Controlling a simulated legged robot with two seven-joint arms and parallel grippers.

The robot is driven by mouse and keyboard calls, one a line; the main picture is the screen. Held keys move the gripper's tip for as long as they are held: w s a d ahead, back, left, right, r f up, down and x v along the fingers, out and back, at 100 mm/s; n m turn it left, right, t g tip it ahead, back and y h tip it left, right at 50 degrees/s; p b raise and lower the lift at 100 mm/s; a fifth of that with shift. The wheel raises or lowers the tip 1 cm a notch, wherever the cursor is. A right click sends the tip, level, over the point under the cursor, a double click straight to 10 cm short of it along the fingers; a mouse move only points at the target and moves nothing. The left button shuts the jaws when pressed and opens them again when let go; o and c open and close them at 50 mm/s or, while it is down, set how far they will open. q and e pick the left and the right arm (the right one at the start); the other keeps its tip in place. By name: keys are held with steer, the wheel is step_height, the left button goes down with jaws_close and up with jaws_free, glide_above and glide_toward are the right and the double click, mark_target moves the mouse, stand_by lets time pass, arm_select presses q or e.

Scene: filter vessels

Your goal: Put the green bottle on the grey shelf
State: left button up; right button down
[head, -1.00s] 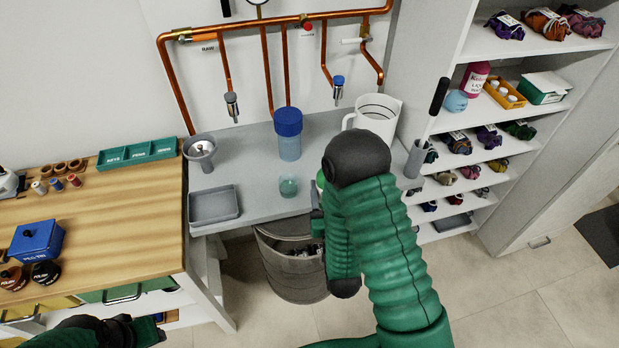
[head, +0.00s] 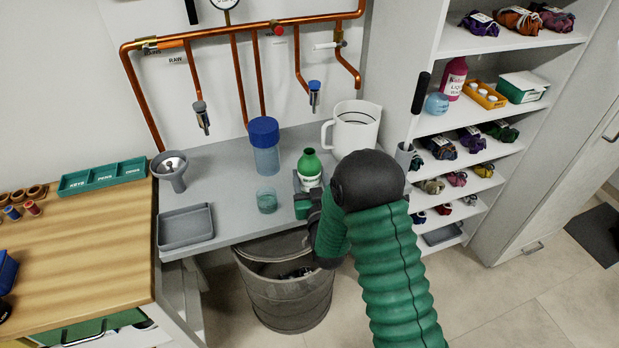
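The green bottle (head: 309,164) with a white label stands upright over the front right of the grey counter (head: 230,190), below the pipes. The counter is the only grey shelf-like surface I can make out. My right gripper (head: 304,196) is at the lower part of the bottle, on its near side. My arm and hand hide the bottle's base and most of the fingers, so I cannot tell whether the fingers are closed on it or whether it rests on the counter. My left gripper is out of view.
A blue-capped container (head: 265,150), a small glass beaker (head: 267,200), a white jug (head: 352,128), a grey tray (head: 185,228) and a funnel cup (head: 171,170) stand on the counter. A bin (head: 290,300) is below its front edge. White shelves (head: 470,130) stand right.

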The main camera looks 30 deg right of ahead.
steer(key=shift+a, duration=0.2)
steer(key=c, duration=0.7)
jaws_free()
steer(key=shift+c, duration=0.2)
steer(key=shift+o, duration=1.3)
